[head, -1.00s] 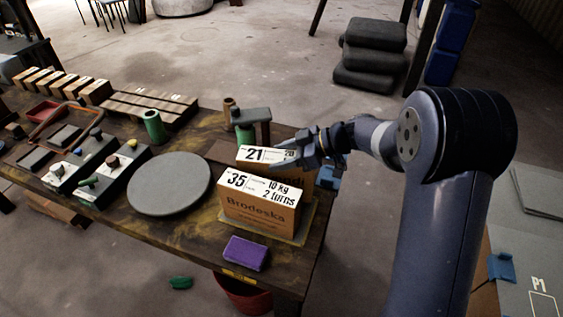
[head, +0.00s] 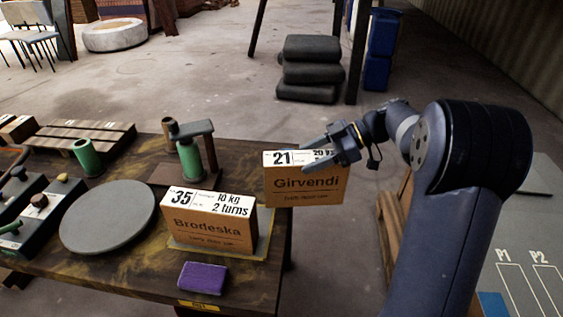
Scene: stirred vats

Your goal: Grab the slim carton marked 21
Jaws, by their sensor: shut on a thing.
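The slim carton marked 21 (head: 300,186) is brown with a white top band and the word Girvendi. It hangs upright in the air past the right edge of the table. My gripper (head: 330,158) is shut on its upper part, with the fingers over the white band. The carton marked 35 (head: 208,228), labelled Brodeska, stands on a thin yellowish board (head: 262,246) at the table's right end, to the left of the held carton and apart from it in the picture.
The table (head: 130,262) also bears a grey round disc (head: 108,215), a purple block (head: 203,277), green cylinders (head: 88,157) and a grey-topped stand (head: 192,128). Black stacked cushions (head: 311,68) and blue bins (head: 381,45) stand behind.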

